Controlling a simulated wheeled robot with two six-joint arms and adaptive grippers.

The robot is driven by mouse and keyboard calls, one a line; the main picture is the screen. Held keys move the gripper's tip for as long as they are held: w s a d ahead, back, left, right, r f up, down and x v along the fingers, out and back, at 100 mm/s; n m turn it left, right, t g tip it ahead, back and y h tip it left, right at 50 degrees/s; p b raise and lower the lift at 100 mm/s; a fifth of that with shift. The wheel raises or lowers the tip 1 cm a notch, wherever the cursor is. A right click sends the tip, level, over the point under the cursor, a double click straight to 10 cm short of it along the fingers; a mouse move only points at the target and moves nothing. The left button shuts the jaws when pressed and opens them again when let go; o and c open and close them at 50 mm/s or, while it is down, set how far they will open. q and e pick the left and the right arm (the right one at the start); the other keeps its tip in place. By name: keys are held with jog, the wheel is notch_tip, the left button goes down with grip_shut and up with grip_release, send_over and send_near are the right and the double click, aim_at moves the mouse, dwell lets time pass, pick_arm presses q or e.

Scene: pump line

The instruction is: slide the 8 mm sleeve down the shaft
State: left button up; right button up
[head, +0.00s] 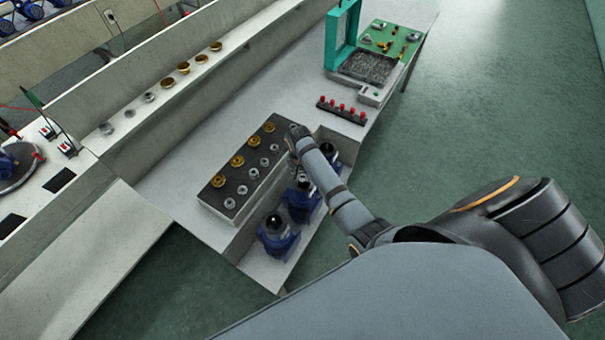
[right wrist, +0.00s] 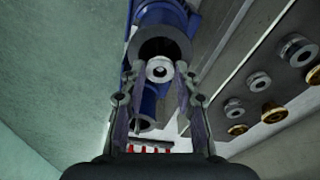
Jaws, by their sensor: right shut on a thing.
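My right gripper (head: 302,180) is over the middle blue pump (head: 301,203) in the head view. In the right wrist view its two fingers (right wrist: 160,72) are shut on a small silver ring, the sleeve (right wrist: 159,69), with a dark hole at its centre. The sleeve is in front of the dark round mouth of the blue pump (right wrist: 165,42). The shaft is not clearly visible, and I cannot tell how far the sleeve sits on it. In the head view the sleeve cannot be made out. My left gripper is not in view.
A dark-topped tray (head: 226,204) with gold and silver rings stands left of the pumps. Other blue pumps (head: 277,238) stand before and behind the middle one.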

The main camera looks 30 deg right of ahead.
jog(key=shift+f, duration=0.25)
dwell(0.3)
jog(key=o, duration=1.2)
jog(key=shift+c, duration=0.2)
notch_tip(320, 180, up, 12)
jog(key=s+a, duration=0.1)
jog(key=shift+f, duration=0.1)
